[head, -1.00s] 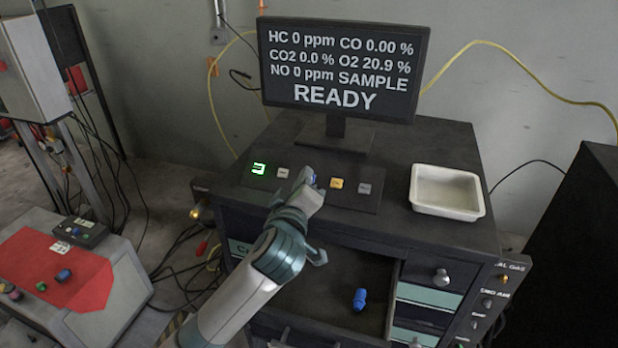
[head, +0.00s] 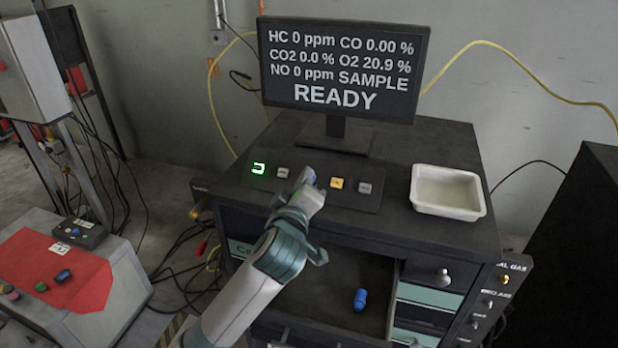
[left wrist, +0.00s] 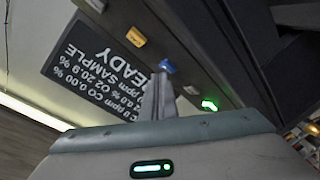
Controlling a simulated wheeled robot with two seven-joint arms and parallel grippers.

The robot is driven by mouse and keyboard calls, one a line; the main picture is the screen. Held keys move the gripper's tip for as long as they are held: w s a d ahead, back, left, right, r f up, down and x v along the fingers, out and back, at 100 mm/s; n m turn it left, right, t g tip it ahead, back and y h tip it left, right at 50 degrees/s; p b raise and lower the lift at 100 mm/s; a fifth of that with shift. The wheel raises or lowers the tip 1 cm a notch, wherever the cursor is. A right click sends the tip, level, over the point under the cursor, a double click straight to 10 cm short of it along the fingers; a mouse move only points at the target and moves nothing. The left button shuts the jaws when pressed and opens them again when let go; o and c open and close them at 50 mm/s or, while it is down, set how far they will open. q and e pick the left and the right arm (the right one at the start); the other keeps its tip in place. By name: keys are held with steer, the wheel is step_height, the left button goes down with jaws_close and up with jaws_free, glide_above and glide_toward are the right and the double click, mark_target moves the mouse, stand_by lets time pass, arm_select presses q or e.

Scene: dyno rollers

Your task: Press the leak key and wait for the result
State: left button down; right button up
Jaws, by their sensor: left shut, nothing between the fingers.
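A dark key panel (head: 263,187) lies on the desk below the monitor. The key labels are too small to read, so I cannot tell which is the leak key. My left gripper (head: 307,182) is shut and empty, its tips over the middle of the panel. In the left wrist view the fingers (left wrist: 160,84) point at a blue key (left wrist: 167,66); I cannot tell whether they touch it. The monitor (head: 342,70) reads SAMPLE and READY. My right gripper is out of view.
A white tray (head: 446,193) sits on the desk right of the panel. Below, an open drawer holds a blue object (head: 360,299). A red-topped unit with coloured buttons (head: 60,270) stands at the left. A yellow hose (head: 520,70) runs along the wall.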

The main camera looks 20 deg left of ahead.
arm_select(q)
steer(key=shift+w+f+b, duration=0.25)
steer(key=shift+f+b, duration=0.05)
steer(key=shift+f, duration=0.05)
stand_by(0.6)
steer(key=shift+s+r, duration=0.1)
steer(key=shift+r, duration=0.05)
steer(key=shift+s+r+p, duration=0.4)
steer(key=shift+r+p, duration=0.1)
steer(key=shift+p, duration=0.2)
steer(key=shift+s+r+p, duration=0.5)
steer(key=shift+r+p, duration=0.25)
steer(key=shift+s+r+p, duration=1.1)
steer(key=shift+r+p, duration=0.05)
steer(key=shift+p, duration=0.05)
steer(key=shift+s+f, duration=0.1)
